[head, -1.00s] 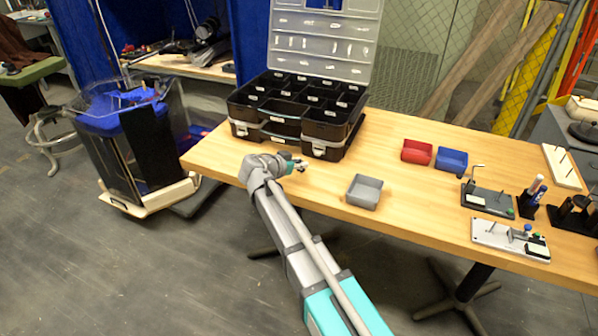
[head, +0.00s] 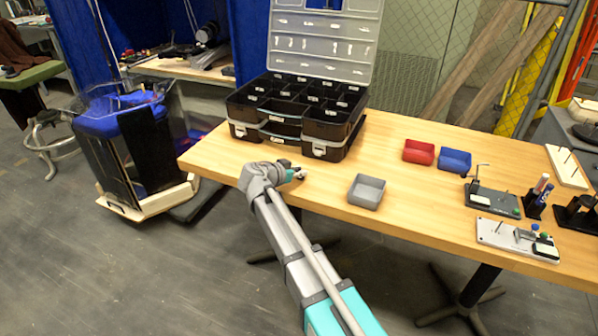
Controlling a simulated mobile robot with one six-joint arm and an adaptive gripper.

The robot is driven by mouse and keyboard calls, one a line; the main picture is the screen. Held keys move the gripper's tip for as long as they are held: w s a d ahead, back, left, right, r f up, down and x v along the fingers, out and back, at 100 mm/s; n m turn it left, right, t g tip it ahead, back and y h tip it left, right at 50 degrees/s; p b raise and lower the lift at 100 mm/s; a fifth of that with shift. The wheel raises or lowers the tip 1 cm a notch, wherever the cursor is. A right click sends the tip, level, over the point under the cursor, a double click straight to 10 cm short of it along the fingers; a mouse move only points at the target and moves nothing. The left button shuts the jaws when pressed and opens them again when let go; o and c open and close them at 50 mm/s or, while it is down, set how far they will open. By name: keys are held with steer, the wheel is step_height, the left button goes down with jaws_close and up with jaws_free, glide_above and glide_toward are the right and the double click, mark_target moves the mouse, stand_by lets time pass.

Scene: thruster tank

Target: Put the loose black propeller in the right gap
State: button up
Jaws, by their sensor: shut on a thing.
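My gripper (head: 297,174), with grey and teal parts, is above the left front part of the wooden table, just in front of the black organizer case. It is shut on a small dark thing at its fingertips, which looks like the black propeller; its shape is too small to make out. The thruster tank, a clear-walled vessel with a blue top (head: 118,120) and dark panels, stands on a pale base on the floor left of the table, well apart from my gripper. The right gap cannot be made out at this distance.
The organizer case (head: 325,150) stands open on the table (head: 400,200). A grey bin (head: 366,192), a red bin (head: 418,152) and a blue bin (head: 454,160) are to the right. Small fixtures stand farther right.

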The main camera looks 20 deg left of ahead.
steer(key=o, duration=0.9)
steer(key=p+v, duration=0.5)
steer(key=v, duration=0.9)
steer(key=shift+s+d+f, duration=0.1)
steer(key=shift+d+f, duration=0.05)
